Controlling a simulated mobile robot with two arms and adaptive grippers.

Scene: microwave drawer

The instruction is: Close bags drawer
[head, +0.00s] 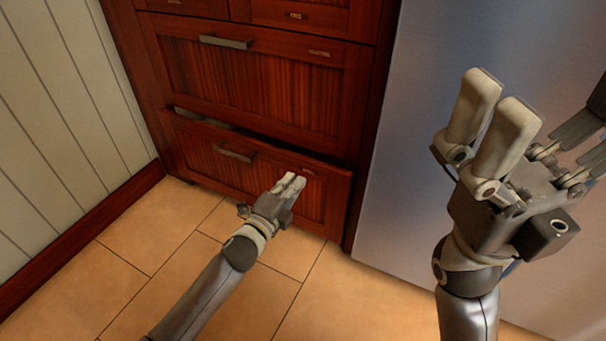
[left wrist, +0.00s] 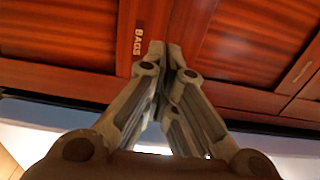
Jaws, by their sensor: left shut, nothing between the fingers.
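The bags drawer (head: 205,162) is the bottom dark red wooden drawer and stands slightly open, with a dark gap along its top edge. Its bar handle (head: 233,154) is left of my left gripper. The left wrist view shows its front with a "BAGS" label (left wrist: 137,42). My left gripper (head: 292,183) is shut and empty, with its fingertips at the drawer front near the label. I cannot tell whether they touch it. My right gripper (head: 540,112) is raised at the right, empty, its fingers spread apart.
A closed larger drawer (head: 265,85) sits above, with smaller drawers at the top. A metallic fridge-like panel (head: 400,190) stands right of the cabinet. A panelled wall (head: 60,130) is at the left. The tiled floor (head: 150,240) before the drawer is clear apart from my left arm.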

